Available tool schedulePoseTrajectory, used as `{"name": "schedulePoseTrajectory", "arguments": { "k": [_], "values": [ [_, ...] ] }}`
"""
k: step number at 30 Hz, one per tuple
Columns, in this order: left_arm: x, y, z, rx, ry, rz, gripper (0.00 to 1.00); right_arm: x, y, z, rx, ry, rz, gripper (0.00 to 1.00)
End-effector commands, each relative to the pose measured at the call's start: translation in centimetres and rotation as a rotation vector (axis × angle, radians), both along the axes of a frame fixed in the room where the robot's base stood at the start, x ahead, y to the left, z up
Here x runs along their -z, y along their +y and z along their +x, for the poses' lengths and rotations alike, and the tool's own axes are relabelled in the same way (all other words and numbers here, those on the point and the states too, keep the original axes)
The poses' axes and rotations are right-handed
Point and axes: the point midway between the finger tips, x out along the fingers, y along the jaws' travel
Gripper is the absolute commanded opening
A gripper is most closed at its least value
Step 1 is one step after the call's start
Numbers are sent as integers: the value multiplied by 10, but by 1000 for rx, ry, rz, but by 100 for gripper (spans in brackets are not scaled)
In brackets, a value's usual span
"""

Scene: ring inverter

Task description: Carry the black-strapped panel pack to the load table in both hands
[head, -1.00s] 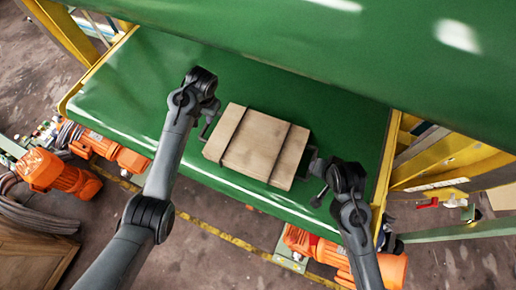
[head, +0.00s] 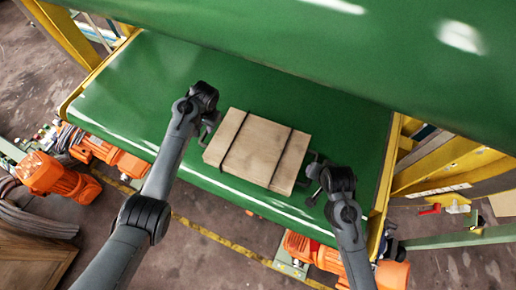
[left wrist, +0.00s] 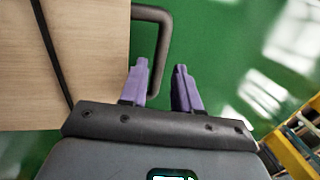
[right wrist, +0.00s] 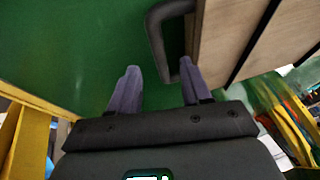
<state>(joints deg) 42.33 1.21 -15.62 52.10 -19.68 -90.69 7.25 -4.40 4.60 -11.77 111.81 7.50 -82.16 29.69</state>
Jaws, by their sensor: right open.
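The panel pack (head: 257,150), a light wooden slab with two black straps, lies flat on a green surface (head: 130,80). It has a dark handle at each short end. My left gripper (head: 208,122) is at its left handle; in the left wrist view the handle bar (left wrist: 164,40) runs between the open purple fingers (left wrist: 160,85). My right gripper (head: 314,184) is by the right handle; in the right wrist view that handle (right wrist: 155,38) reaches between the open fingers (right wrist: 158,85). Neither gripper is closed on a handle. I cannot tell which surface is the load table.
A second green slab (head: 300,35) overhangs the far side. Yellow frame posts (head: 65,40) stand at both ends. Orange motors (head: 60,178) sit below the near edge. The green surface left of the pack is clear.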

Motion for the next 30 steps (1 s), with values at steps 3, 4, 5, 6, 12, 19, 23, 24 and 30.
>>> {"name": "schedulePoseTrajectory", "arguments": {
  "k": [3,4,5,6,12,19,23,24,30],
  "values": [
    [18,4,1,-2,3,1,32,17,0,8,1,1,0,48],
    [22,5,2,-2,2,2,32,21,0,10,1,1,0,48],
    [26,6,2,-3,2,2,32,24,0,12,1,0,0,48],
    [30,7,3,-1,0,1,32,28,0,14,1,1,0,48],
    [47,9,4,0,1,0,32,43,1,20,0,0,0,48],
    [52,10,5,-1,-1,0,32,48,1,23,0,0,0,48],
    [52,10,5,-1,-1,0,32,48,1,23,0,0,0,48],
    [52,10,5,-1,-1,0,32,48,1,23,0,0,0,48],
    [52,10,5,-1,-1,0,10,48,0,23,0,-1,0,27]
  ]
}}
